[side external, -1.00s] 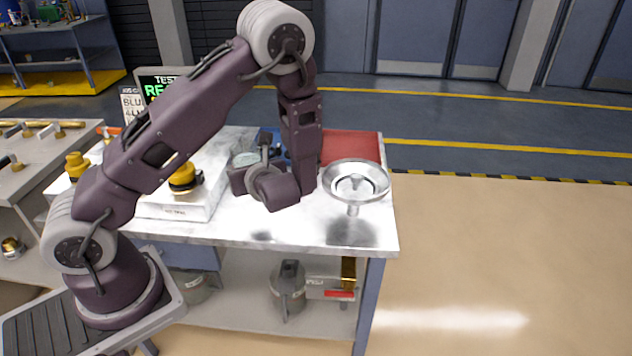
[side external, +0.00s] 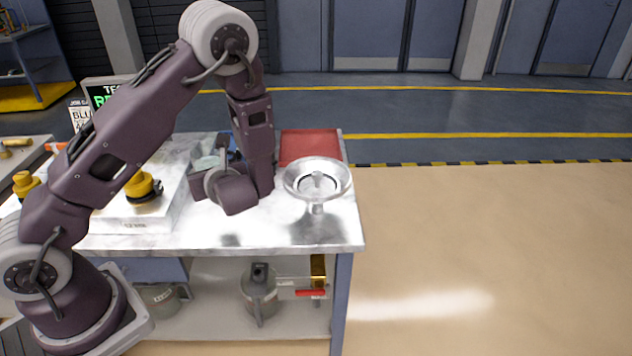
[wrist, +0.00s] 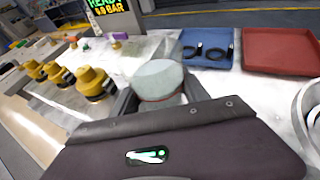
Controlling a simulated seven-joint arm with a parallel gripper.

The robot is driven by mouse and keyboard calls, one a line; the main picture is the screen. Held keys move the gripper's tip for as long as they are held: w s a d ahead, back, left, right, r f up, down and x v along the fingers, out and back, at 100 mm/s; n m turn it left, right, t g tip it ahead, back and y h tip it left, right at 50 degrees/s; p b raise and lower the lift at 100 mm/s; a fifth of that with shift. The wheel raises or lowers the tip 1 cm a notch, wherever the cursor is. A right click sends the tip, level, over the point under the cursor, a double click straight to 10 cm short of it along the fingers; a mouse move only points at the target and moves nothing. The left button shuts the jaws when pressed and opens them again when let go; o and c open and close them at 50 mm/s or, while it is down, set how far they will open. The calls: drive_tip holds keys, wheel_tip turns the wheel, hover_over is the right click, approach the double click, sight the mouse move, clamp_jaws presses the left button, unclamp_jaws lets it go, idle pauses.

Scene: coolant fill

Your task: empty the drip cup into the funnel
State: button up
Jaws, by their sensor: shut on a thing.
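The drip cup (wrist: 158,78) shows in the wrist view as a round vessel with a pale grey-green top. My gripper (wrist: 160,96) is shut on it, a finger on each side. In the side view the cup (side external: 207,161) is partly hidden behind my gripper (side external: 203,178), left of the funnel. It looks upright; I cannot tell how full it is. The funnel (side external: 318,181) is a wide shiny metal bowl on a narrow stem near the right end of the bench. Only its rim (wrist: 304,108) shows at the wrist view's right edge. Cup and funnel are apart.
A red tray (side external: 310,146) lies behind the funnel. A blue tray (wrist: 207,49) with black rings is beside it. Yellow-capped fittings (wrist: 93,83) stand on a white block (side external: 128,217) to the left. The bench top (side external: 272,235) is clear in front.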

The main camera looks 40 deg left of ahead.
drive_tip(key=w+d+m+t+h, duration=0.2)
drive_tip(key=w+m+t+h, duration=0.1)
drive_tip(key=w+m, duration=0.1)
drive_tip(key=w+d+r+m+t+h, duration=0.1)
drive_tip(key=w+d+m+t+h, duration=0.2)
drive_tip(key=w, duration=0.4)
drive_tip(key=shift+d+r+m+t, duration=0.15)
drive_tip(key=shift+d+m+t, duration=0.1)
drive_tip(key=shift+m+t, duration=0.45)
drive_tip(key=shift+w+d+r+m+y, duration=0.2)
drive_tip(key=shift+r+m, duration=0.1)
drive_tip(key=shift+r, duration=0.3)
drive_tip(key=shift+w+d+r+m+y, duration=0.1)
drive_tip(key=shift+w+d+r+m, duration=0.15)
drive_tip(key=shift+r, duration=0.3)
drive_tip(key=shift+w+d+f+m+g+y, duration=0.1)
drive_tip(key=shift+d+f+m+g+y, duration=0.3)
drive_tip(key=shift+m, duration=0.35)
drive_tip(key=shift+w+d+r+m+y, duration=0.25)
drive_tip(key=shift+d+r+m+y, duration=0.2)
drive_tip(key=shift+m, duration=0.15)
drive_tip(key=shift+w+d+r+m+y, duration=0.25)
drive_tip(key=shift+d+r+m+y, duration=0.15)
drive_tip(key=shift+m, duration=0.2)
idle(0.8)
drive_tip(key=shift+d+f+m+g+y, duration=0.1)
drive_tip(key=shift+f+m+g+y, duration=0.2)
drive_tip(key=shift+m, duration=0.2)
idle(0.6)
